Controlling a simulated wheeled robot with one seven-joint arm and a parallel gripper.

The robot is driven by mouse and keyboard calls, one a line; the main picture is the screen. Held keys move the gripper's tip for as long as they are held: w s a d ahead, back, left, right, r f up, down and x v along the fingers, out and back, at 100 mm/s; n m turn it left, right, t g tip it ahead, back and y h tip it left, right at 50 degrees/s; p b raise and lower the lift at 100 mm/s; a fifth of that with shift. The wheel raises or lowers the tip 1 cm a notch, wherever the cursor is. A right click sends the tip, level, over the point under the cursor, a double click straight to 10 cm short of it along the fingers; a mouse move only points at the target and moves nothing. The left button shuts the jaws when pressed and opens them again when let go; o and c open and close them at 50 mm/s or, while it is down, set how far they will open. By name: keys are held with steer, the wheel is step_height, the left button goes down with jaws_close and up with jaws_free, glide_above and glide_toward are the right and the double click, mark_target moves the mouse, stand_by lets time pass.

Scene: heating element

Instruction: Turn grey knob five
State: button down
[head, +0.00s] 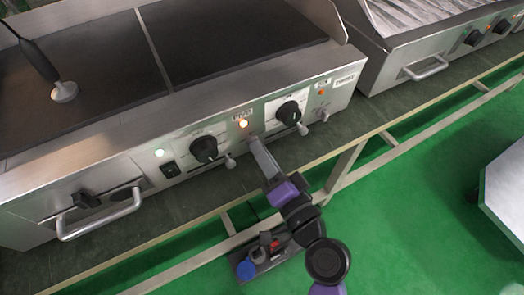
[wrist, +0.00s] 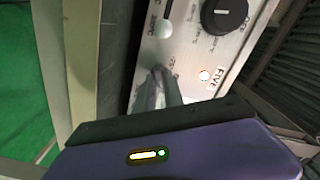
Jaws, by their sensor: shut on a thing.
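My gripper (head: 253,140) reaches the panel just below that lamp. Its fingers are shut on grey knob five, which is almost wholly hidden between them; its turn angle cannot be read. Another small grey knob (wrist: 165,28) sits above the fingers in that view.
Black dials flank my gripper, one left (head: 204,149) and one right (head: 288,113). Other grey knobs are close, at left (head: 230,161) and right (head: 302,129). A drawer handle (head: 98,215) juts out at the left.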

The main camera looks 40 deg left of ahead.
steer(key=c, duration=1.4)
jaws_free()
steer(key=shift+c, duration=0.2)
steer(key=shift+d, duration=0.1)
steer(key=v, duration=0.7)
steer(key=shift+s+d, duration=0.15)
steer(key=shift+d, duration=0.15)
